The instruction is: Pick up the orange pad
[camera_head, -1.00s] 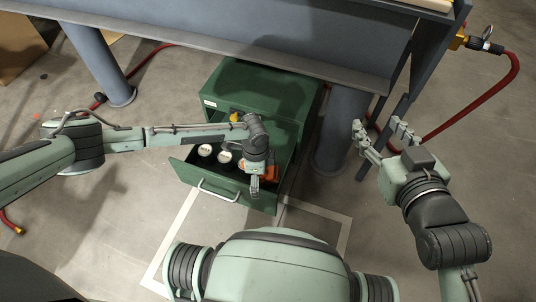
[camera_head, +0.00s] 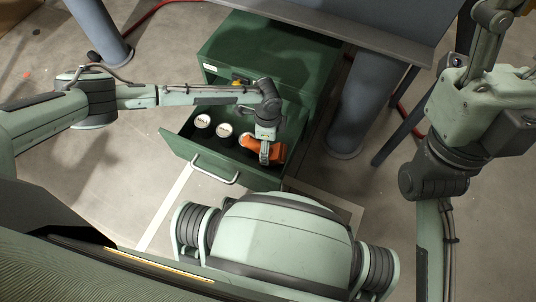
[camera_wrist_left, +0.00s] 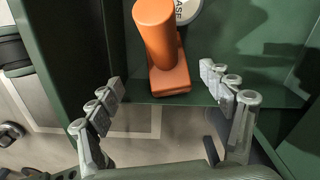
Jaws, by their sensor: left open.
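The orange pad (camera_head: 279,150) lies in the open drawer of the green cabinet, at its right end. In the left wrist view it shows as an orange block with a thick round handle (camera_wrist_left: 155,35), standing near the drawer's front wall. My left gripper (camera_head: 265,157) is over the drawer at the pad and covers part of it in the head view. In the wrist view its jaws (camera_wrist_left: 162,86) are spread to either side, with the pad between and beyond the fingertips. My right gripper (camera_head: 492,35) is raised at the top right, partly cut off and empty as far as I see.
Several white-topped round containers (camera_head: 223,130) stand in the drawer left of the pad. A yellow item (camera_head: 238,82) lies by the drawer's back. The green cabinet (camera_head: 265,55) stands under the bench, with a grey leg (camera_head: 358,105) close on its right.

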